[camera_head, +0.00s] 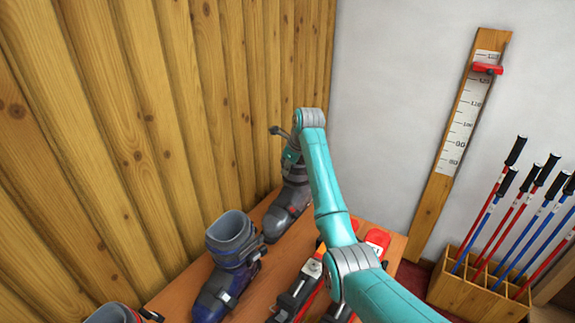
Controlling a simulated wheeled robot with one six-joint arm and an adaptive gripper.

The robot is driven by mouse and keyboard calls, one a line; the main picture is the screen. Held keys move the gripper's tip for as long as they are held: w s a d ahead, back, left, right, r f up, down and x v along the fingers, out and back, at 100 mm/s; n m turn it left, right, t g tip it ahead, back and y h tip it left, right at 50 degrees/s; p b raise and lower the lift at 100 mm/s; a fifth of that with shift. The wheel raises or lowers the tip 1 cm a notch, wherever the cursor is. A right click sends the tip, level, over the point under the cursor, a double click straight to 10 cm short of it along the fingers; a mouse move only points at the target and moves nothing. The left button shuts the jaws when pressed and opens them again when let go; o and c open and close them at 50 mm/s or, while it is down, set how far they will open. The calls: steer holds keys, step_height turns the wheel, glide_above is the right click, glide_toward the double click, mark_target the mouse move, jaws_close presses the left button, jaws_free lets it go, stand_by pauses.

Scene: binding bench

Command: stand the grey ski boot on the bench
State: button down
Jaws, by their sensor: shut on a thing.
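The grey ski boot (287,210) is upright at the far end of the wooden bench (178,288), close to the plank wall. Its toe points toward the lower left of the picture. My gripper (291,160) is at the top of the boot's cuff and is shut on it. My wrist and arm come in from the right and hide part of the cuff and the fingertips. The boot's sole is at or very near the bench top; I cannot tell whether it touches.
A blue ski boot (228,268) stands nearer on the bench, and part of another boot (114,313) shows at the bottom left. Skis with bindings (299,288) lie along the bench's right side. A wooden rack (470,295) of ski poles stands right of the bench.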

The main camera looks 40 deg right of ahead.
mark_target(285, 185)
steer(key=shift+f, duration=2.3)
steer(key=c, duration=1.1)
jaws_free()
steer(key=shift+f, duration=0.1)
steer(key=shift+s, duration=0.1)
steer(key=v, duration=1.2)
